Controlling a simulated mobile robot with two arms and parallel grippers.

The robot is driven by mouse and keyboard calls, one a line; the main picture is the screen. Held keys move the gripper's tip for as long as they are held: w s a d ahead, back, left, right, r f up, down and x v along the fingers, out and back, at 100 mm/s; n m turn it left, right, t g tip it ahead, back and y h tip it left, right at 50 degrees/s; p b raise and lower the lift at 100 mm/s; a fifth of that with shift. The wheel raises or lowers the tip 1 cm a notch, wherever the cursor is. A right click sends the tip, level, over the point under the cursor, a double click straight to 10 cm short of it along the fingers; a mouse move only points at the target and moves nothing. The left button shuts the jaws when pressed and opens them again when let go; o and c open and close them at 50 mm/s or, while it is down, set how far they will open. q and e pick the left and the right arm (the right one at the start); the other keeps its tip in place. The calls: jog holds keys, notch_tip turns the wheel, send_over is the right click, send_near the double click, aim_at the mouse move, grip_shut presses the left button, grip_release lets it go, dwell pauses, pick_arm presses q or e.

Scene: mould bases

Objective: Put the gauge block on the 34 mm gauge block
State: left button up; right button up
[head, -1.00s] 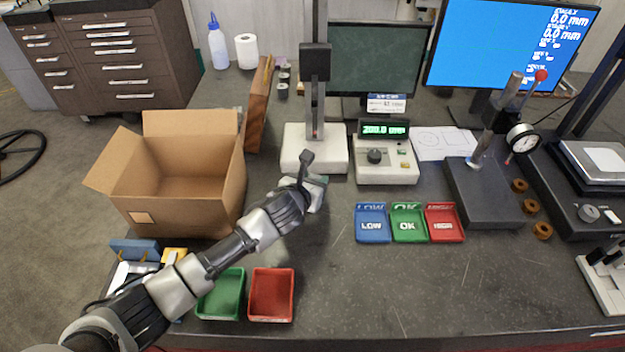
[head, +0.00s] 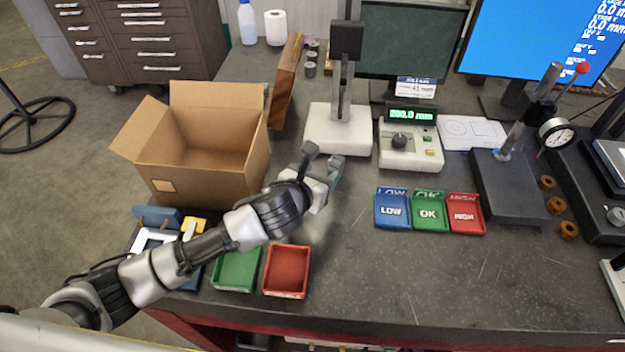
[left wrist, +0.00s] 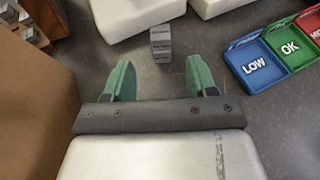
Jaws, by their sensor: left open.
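My left gripper (head: 330,168) is above the bench in front of the white stand base in the head view. In the left wrist view its two green fingers (left wrist: 160,75) are spread wide with nothing between them. A small grey block (left wrist: 160,44) with darker bands stands on the bench just beyond the fingertips, roughly centred on the gap. I cannot tell whether it is one block or a stack, nor read a size on it. Several more grey blocks (left wrist: 27,24) show at the top left of the wrist view. My right gripper is out of view.
A cardboard box (head: 205,150) stands left of the gripper. Behind are the white stand base (head: 338,130) and a readout unit (head: 410,150). LOW (head: 392,210), OK (head: 430,212) and HIGH (head: 465,214) trays lie right. Green (head: 236,270) and red (head: 287,271) trays lie in front.

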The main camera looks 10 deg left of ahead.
pick_arm(q)
jog(key=shift+v, duration=1.45)
